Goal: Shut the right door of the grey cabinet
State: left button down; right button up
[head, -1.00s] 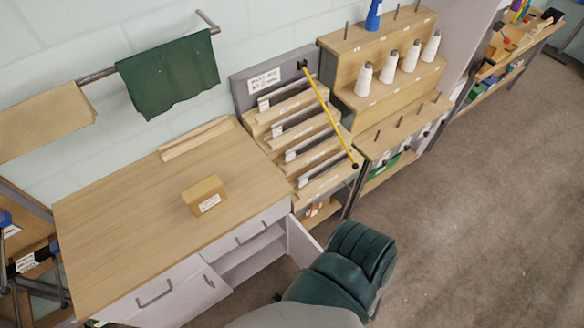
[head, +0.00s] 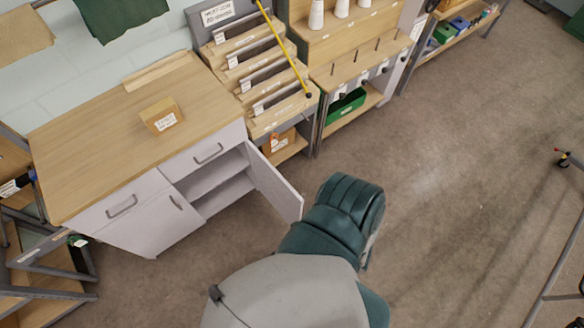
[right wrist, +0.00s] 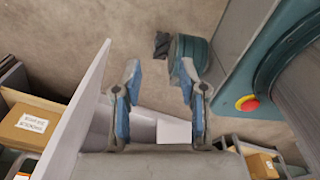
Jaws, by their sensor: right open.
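The grey cabinet (head: 150,218) with a wooden top stands at left in the head view. Its right door (head: 275,186) is swung wide open, showing an inner shelf (head: 210,176). Its left door (head: 158,218) is shut. In the right wrist view my right gripper (right wrist: 160,70) is open and empty. A pale upright panel, which looks like the right door (right wrist: 78,115), stands just left of its left finger; I cannot tell if they touch. In the head view only my arm shows at the bottom, near the open door. My left gripper is not in view.
A small labelled box (head: 161,115) sits on the cabinet top. A slotted rack (head: 262,100) and a stand with a green bin (head: 345,106) are to the right. A grey-framed shelf (head: 45,270) stands at left.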

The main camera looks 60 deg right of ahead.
aim_at(275, 189)
jog(key=k+l+u, duration=0.25)
jog(key=k+l, duration=0.95)
jog(key=l, duration=0.25)
jog(key=k+l, duration=0.15)
jog(key=l, duration=0.25)
jog(key=k+l+u, duration=0.1)
jog(key=l, duration=0.35)
jog(key=k+l, duration=0.2)
jog(key=l, duration=0.2)
jog(key=l+z, duration=0.15)
jog(key=z, duration=0.15)
jog(key=k, duration=0.05)
